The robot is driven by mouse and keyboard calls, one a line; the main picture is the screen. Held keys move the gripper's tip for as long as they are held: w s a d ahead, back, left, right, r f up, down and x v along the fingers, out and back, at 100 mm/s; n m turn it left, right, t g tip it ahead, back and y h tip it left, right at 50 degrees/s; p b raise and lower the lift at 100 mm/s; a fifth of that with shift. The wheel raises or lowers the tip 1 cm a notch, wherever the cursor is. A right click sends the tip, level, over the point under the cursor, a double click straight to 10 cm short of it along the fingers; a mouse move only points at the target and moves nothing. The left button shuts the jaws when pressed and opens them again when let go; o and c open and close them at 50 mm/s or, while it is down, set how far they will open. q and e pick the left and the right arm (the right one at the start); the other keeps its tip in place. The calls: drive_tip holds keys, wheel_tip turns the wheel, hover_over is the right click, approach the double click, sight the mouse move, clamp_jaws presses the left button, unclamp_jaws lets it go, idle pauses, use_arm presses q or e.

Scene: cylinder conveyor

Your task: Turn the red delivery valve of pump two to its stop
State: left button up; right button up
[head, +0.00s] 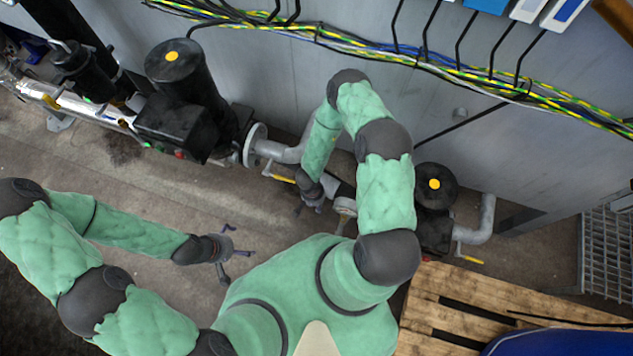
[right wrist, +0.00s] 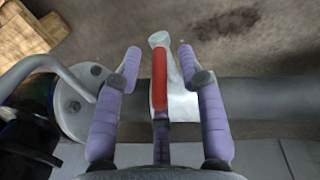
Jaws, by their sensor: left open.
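The red valve handle (right wrist: 159,80) shows in the right wrist view, on a pale metal valve body (right wrist: 182,103) set in a grey pipe. My right gripper (right wrist: 160,54) is open, with one purple finger on each side of the handle and gaps between. A third finger part lies in line with the handle's near end; I cannot tell whether it touches. In the head view my right gripper (head: 308,205) is low by the pipework, and the red handle cannot be made out there. My left gripper (head: 232,255) is open and empty above the floor.
Two black pumps with yellow dots stand by the wall, one at left (head: 185,85) and one at right (head: 435,187). Yellow handles (head: 280,178) sit on nearby pipes. A wooden pallet (head: 435,310) lies at lower right. Cables (head: 440,68) run along the wall.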

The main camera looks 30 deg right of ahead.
wheel_tip(320, 180, up, 12)
drive_tip(key=w, duration=0.1)
drive_tip(key=shift+a, duration=0.45)
